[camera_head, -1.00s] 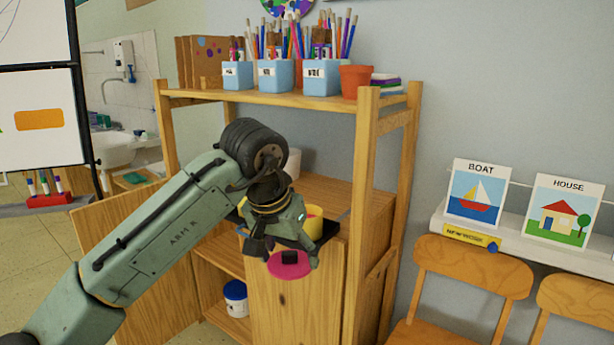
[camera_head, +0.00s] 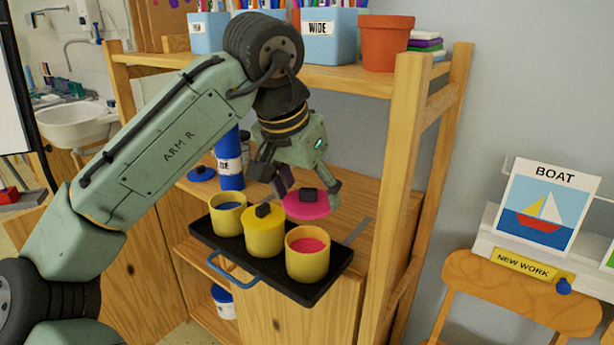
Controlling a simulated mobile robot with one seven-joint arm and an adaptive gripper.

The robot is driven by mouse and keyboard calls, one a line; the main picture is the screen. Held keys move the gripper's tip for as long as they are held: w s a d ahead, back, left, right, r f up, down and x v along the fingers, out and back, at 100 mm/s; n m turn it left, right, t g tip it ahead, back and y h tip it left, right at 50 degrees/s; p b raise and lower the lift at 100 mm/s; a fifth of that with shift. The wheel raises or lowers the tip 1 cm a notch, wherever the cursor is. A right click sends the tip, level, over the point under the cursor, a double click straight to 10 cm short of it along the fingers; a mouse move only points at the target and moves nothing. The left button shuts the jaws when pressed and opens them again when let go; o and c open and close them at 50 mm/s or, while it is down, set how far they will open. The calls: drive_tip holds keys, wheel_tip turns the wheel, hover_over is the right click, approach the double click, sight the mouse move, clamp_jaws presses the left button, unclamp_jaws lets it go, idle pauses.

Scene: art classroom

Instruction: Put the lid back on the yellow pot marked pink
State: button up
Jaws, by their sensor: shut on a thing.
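The lid is apart from this pot. A yellow pot with a yellow lid (camera_head: 264,236) stands in the middle. An open yellow pot with blue paint (camera_head: 228,219) stands at the left.
The black tray (camera_head: 308,291) with a blue handle sits at the shelf edge. A blue lid (camera_head: 202,174) and a blue bottle (camera_head: 231,172) are behind. A wooden post (camera_head: 403,170) rises at the right. Brush holders stand on the top shelf.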

sight(304, 205)
drive_tip(key=shift+s+f+b, duration=0.2)
drive_tip(key=shift+f+b, duration=0.4)
drive_tip(key=shift+b, duration=0.05)
wheel_tip(304, 205, down, 3)
drive_tip(key=b, duration=0.3)
drive_tip(key=shift+f, duration=0.1)
drive_tip(key=shift+w+f+b, duration=0.1)
drive_tip(key=shift+f+b, duration=0.4)
drive_tip(key=shift+f, duration=0.45)
drive_tip(key=shift+r+p, duration=0.1)
drive_tip(key=shift+p, duration=0.45)
drive_tip(key=shift+f+p, duration=0.25)
drive_tip(key=shift+p, duration=0.15)
idle(1.3)
drive_tip(key=o, duration=0.9)
drive_tip(key=shift+o, duration=0.2)
drive_tip(key=shift+o, duration=0.8)
